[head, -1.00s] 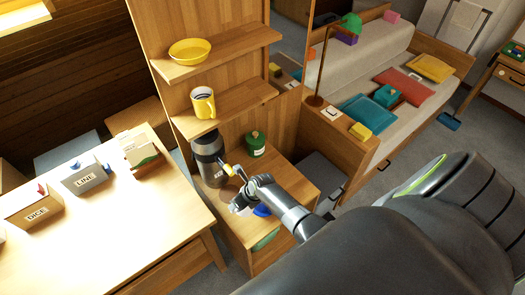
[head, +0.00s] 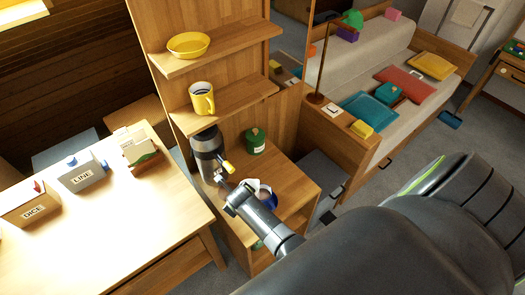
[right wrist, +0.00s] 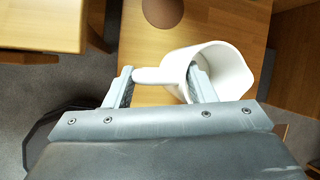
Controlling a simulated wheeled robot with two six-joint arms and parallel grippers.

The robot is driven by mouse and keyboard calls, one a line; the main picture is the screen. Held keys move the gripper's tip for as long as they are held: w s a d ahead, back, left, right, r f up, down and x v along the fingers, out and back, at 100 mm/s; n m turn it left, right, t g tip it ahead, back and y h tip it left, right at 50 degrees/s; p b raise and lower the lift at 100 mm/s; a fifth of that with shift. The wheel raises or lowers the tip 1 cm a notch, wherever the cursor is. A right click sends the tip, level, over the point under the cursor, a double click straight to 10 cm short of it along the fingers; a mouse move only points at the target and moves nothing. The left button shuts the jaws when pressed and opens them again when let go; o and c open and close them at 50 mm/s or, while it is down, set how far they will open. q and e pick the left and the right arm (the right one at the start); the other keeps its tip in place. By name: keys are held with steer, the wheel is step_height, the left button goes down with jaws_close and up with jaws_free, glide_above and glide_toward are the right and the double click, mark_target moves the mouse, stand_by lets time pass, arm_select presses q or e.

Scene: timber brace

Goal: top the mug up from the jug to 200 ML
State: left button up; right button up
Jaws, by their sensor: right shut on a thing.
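My right gripper (right wrist: 165,88) is shut on the handle of a white vessel (right wrist: 232,68) in the right wrist view. The vessel is over or near the wooden cabinet top, and I cannot tell its contents or whether it is the jug or the mug. In the head view my right gripper (head: 228,190) is in front of a dark grey canister (head: 207,158) with a yellow part. A white and blue shape (head: 264,194) shows beside the gripper, partly hidden by it. A yellow mug (head: 202,99) stands on the lower shelf. My left gripper is out of view.
A green jar (head: 255,141) stands at the back of the cabinet top. A yellow bowl (head: 188,46) is on the upper shelf. A table (head: 110,235) with labelled boxes is on the left. In the right wrist view a dark round patch (right wrist: 162,11) is on the wood.

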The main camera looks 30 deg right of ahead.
steer(key=shift+r, duration=0.25)
steer(key=shift+r+p, duration=0.7)
steer(key=shift+r, duration=0.65)
